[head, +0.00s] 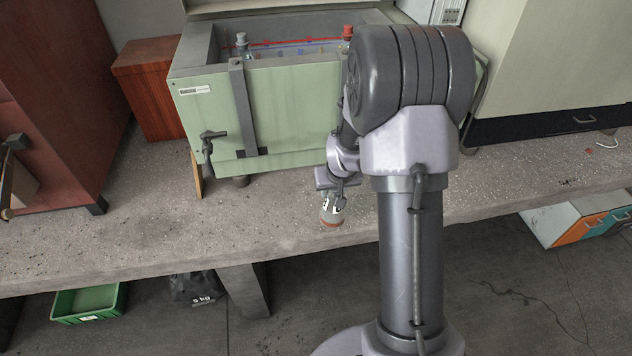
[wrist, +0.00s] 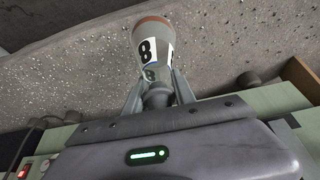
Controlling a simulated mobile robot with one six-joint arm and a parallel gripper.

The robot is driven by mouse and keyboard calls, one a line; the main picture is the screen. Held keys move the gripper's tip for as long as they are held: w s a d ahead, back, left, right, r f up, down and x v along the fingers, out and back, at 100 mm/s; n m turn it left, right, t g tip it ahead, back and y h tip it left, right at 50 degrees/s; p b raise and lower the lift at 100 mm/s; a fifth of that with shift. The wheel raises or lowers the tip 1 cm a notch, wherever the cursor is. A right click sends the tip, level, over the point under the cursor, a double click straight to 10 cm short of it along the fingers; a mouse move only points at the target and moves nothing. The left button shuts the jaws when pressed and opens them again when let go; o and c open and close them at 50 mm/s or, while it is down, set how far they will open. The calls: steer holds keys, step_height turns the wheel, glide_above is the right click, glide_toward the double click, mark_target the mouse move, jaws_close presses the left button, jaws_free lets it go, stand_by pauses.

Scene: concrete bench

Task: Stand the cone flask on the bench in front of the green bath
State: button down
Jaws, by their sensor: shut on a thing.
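The cone flask (wrist: 151,45) is grey with a white label marked 8 and a reddish-brown band at its wide base. In the wrist view my gripper (wrist: 158,88) is shut on its narrow neck, with a finger on each side. In the head view the flask (head: 332,215) hangs below my gripper (head: 338,193), wide end down, over the front part of the bench (head: 270,222). I cannot tell whether its base touches the bench. The green bath (head: 290,122) stands behind it, partly hidden by my arm.
Two bottles, one with a grey top (head: 241,42) and one with a red top (head: 347,34), stand in the bath. A tap (head: 210,139) sticks out of its front. A red-brown wooden box (head: 150,85) is left of it. The bench left of the flask is clear.

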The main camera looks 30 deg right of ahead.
steer(key=w+a+f+b, duration=0.2)
steer(key=w+f+b, duration=0.2)
steer(key=w, duration=0.3)
steer(key=shift+w+a+f, duration=0.15)
steer(key=shift+w+f, duration=0.2)
steer(key=c, duration=1)
jaws_free()
steer(key=shift+c, duration=0.2)
